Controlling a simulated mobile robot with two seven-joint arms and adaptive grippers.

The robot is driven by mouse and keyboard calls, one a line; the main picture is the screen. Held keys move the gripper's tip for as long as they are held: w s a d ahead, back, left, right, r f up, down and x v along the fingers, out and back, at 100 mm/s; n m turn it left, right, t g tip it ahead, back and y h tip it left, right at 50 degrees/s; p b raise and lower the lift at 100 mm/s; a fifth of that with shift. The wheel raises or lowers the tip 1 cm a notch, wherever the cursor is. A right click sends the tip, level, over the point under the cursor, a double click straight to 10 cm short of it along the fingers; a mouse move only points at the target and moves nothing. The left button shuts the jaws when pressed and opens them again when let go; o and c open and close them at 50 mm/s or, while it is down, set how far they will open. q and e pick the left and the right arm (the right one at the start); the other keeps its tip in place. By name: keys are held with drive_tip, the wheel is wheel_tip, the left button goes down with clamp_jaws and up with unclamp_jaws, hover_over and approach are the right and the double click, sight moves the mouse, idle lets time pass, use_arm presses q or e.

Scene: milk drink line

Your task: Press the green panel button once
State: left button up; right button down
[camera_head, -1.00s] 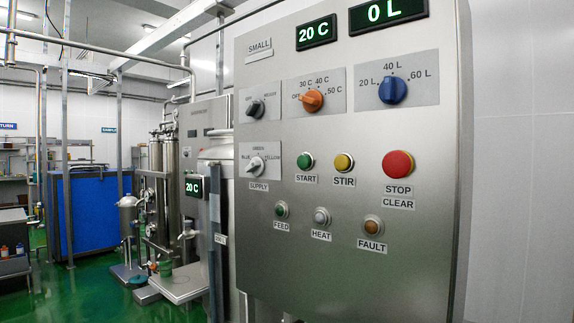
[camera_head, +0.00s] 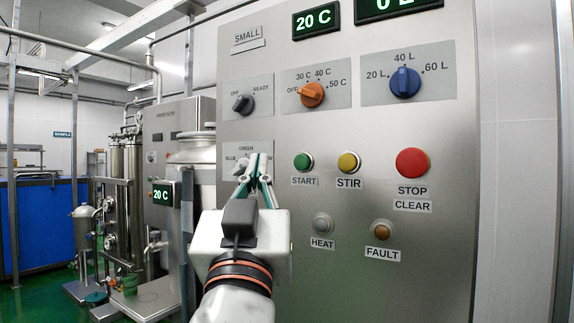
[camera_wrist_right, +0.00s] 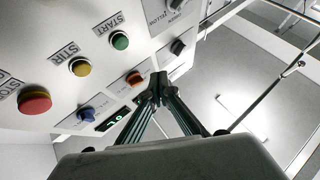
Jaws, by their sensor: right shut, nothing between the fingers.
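The green START button (camera_head: 303,162) sits on the grey control panel (camera_head: 330,225), left of the yellow STIR button (camera_head: 348,163). It also shows in the right wrist view (camera_wrist_right: 120,40). My right gripper (camera_head: 254,168) is shut and empty, with its fingertips up. In the head view its tips appear left of the green button, in front of the supply selector plate. I cannot tell how far they stand from the panel. In the right wrist view the fingertips (camera_wrist_right: 158,86) are apart from the green button. My left gripper is not in view.
The red STOP button (camera_head: 413,162) is on the right. Above are the blue knob (camera_head: 405,82), orange knob (camera_head: 311,94) and black knob (camera_head: 243,103). Below are the HEAT lamp (camera_head: 322,225) and FAULT lamp (camera_head: 382,232). A steel tank (camera_head: 198,150) stands left of the panel.

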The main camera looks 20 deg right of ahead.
sight(301, 162)
drive_tip(key=shift+s+r, duration=0.2)
drive_tip(key=shift+r, duration=0.05)
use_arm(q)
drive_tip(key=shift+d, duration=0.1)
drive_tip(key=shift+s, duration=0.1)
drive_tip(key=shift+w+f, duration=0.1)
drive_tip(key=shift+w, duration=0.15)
use_arm(e)
drive_tip(key=w+d, duration=0.1)
drive_tip(key=d, duration=0.1)
drive_tip(key=w+d, duration=0.4)
drive_tip(key=d, duration=0.1)
drive_tip(key=shift+w, duration=0.25)
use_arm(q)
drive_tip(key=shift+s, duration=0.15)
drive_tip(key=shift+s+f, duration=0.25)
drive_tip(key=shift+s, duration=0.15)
